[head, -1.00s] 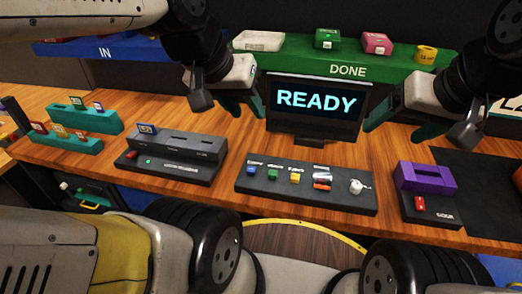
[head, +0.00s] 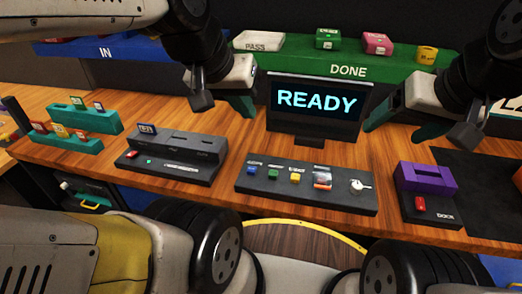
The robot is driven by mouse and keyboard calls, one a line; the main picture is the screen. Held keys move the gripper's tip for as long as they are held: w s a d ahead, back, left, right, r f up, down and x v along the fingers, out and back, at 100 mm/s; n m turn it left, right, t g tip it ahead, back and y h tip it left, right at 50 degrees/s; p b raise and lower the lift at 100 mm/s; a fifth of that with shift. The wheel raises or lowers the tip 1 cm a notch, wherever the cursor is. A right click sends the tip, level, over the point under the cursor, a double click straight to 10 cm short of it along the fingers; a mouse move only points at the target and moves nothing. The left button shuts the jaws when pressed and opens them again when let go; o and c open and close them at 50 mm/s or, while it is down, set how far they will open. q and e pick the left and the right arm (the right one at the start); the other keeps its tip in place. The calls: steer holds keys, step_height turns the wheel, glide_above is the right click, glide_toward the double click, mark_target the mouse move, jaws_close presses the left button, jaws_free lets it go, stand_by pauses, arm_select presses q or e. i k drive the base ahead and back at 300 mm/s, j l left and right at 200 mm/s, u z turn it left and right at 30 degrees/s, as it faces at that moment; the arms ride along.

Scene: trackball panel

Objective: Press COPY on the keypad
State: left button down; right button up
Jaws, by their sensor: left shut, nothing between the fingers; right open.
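The keypad (head: 300,200) is a dark panel on the wooden table, in the middle of the head view. It bears a blue button (head: 251,171), a green button (head: 272,175), a yellow button (head: 295,178), a red-orange piece (head: 321,184) and a white ball-like control (head: 356,187). The small labels above them are too blurred to tell which says COPY. My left gripper (head: 243,108) is shut and empty, above and behind the keypad's left end. My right gripper (head: 402,124) is open and empty, above and behind its right end. Neither touches the keypad.
A screen (head: 317,104) reading READY stands behind the keypad. A slotted dark unit (head: 172,153) is to the left, a purple-topped device (head: 427,178) to the right. A green DONE shelf (head: 290,60) and blue IN shelf (head: 75,49) are at the back.

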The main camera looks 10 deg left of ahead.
mark_target(252, 171)
steer(key=k+l+u, duration=0.2)
steer(key=l+u, duration=0.2)
steer(key=k+l+u, duration=0.55)
steer(key=u, duration=0.25)
